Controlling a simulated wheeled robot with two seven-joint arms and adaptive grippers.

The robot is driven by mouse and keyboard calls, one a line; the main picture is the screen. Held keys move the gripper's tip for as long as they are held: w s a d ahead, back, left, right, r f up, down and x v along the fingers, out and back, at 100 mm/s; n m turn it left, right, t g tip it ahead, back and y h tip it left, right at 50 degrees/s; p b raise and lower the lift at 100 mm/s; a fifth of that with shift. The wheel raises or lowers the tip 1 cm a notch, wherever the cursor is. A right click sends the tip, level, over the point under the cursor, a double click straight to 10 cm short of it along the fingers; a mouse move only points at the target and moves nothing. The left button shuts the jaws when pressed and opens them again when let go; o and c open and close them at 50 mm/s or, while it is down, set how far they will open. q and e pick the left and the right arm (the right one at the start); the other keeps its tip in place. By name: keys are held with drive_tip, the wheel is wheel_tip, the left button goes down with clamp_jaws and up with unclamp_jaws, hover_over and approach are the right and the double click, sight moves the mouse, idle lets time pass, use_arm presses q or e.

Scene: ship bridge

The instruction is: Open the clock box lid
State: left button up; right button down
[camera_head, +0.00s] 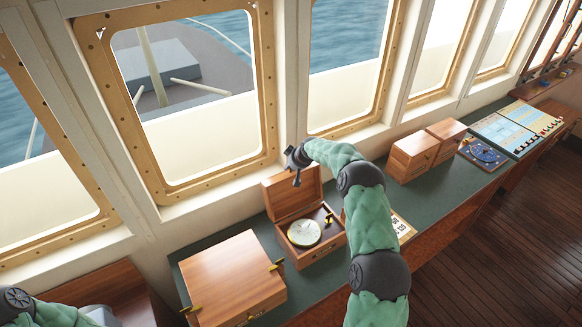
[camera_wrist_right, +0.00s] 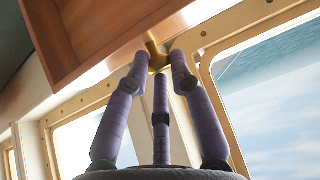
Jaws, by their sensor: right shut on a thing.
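The clock box (camera_head: 312,250) is a small wooden box on the green counter, with a round pale clock (camera_head: 304,232) inside. Its lid (camera_head: 288,196) stands raised at the back, about upright, so the inside shows. My right gripper (camera_head: 295,178) is at the top edge of the lid. In the right wrist view the fingers of my right gripper (camera_wrist_right: 160,62) are shut on a small brass tab (camera_wrist_right: 155,52) on the edge of the wooden lid (camera_wrist_right: 95,35). My left gripper is out of view; only part of my left arm shows at the lower left.
A larger closed wooden box (camera_head: 232,275) with brass fittings stands left of the clock box. Two smaller wooden boxes (camera_head: 413,157) and a chart board (camera_head: 503,133) are further right on the counter (camera_head: 375,185). Framed windows (camera_head: 190,90) rise behind.

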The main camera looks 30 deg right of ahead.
drive_tip(key=shift+w+d+r, duration=0.1)
drive_tip(key=shift+w+r, duration=0.25)
drive_tip(key=shift+r, duration=0.15)
drive_tip(key=c, duration=1.1)
unclamp_jaws()
drive_tip(key=shift+w+f, duration=0.1)
drive_tip(key=shift+o, duration=0.2)
drive_tip(key=shift+w+f, duration=0.3)
drive_tip(key=shift+f, duration=0.05)
drive_tip(key=shift+s, duration=0.4)
drive_tip(key=shift+s+r, duration=0.1)
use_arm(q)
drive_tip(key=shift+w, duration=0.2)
use_arm(e)
drive_tip(key=v, duration=1.1)
drive_tip(key=shift+s+r, duration=0.15)
drive_tip(key=shift+r, duration=0.2)
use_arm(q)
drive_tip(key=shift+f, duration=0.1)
use_arm(e)
drive_tip(key=shift+f, duration=0.1)
